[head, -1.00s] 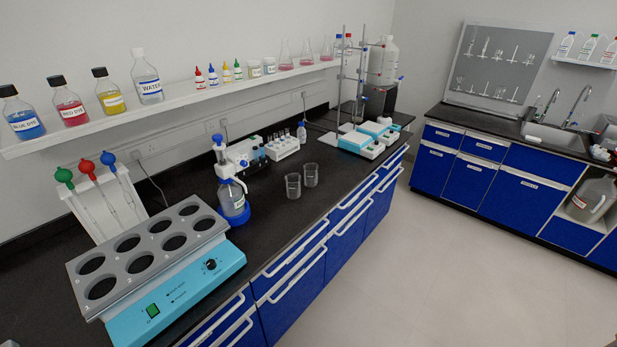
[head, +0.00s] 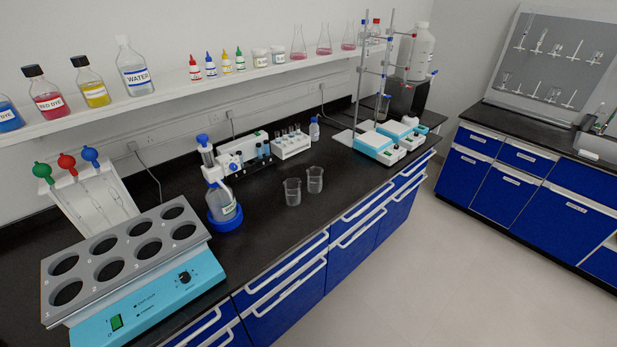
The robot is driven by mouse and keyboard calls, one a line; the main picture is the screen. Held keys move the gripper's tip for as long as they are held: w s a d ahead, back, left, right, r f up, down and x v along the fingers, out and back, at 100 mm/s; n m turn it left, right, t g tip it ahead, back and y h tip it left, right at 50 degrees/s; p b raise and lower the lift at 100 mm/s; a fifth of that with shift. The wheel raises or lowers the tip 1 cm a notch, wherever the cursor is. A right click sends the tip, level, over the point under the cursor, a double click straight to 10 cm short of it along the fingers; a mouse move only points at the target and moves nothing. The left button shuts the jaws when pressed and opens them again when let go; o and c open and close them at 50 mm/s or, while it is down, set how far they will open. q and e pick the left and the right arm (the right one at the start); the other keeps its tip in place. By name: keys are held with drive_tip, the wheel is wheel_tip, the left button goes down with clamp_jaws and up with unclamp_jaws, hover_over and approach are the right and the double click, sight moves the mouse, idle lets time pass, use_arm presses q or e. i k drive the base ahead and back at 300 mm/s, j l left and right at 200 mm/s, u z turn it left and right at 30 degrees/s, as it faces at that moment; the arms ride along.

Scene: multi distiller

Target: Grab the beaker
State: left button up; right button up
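Two clear glass beakers stand upright side by side on the black bench top in the head view. The left beaker (head: 293,192) is a little nearer to me, and the right beaker (head: 315,180) is slightly farther back. Both look empty. Neither of my grippers shows in the view.
A blue water bath (head: 150,300) with a grey holed top fills the near left bench. A dispenser bottle (head: 222,205) on a blue base stands left of the beakers. A test tube rack (head: 292,145) and hotplates (head: 378,145) are behind. Bench around the beakers is clear.

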sight(314, 175)
drive_tip(key=i+l+u, duration=0.45)
drive_tip(key=l, duration=0.4)
drive_tip(key=i+l+u, duration=0.1)
drive_tip(key=l+u, duration=0.3)
drive_tip(key=l, duration=0.45)
drive_tip(key=l+u, duration=0.45)
drive_tip(key=l, duration=0.5)
drive_tip(key=l+u, duration=0.4)
drive_tip(key=l, duration=0.6)
drive_tip(key=k+l+u, duration=0.15)
drive_tip(key=k+l, duration=0.1)
drive_tip(key=k, duration=0.25)
drive_tip(key=i, duration=0.35)
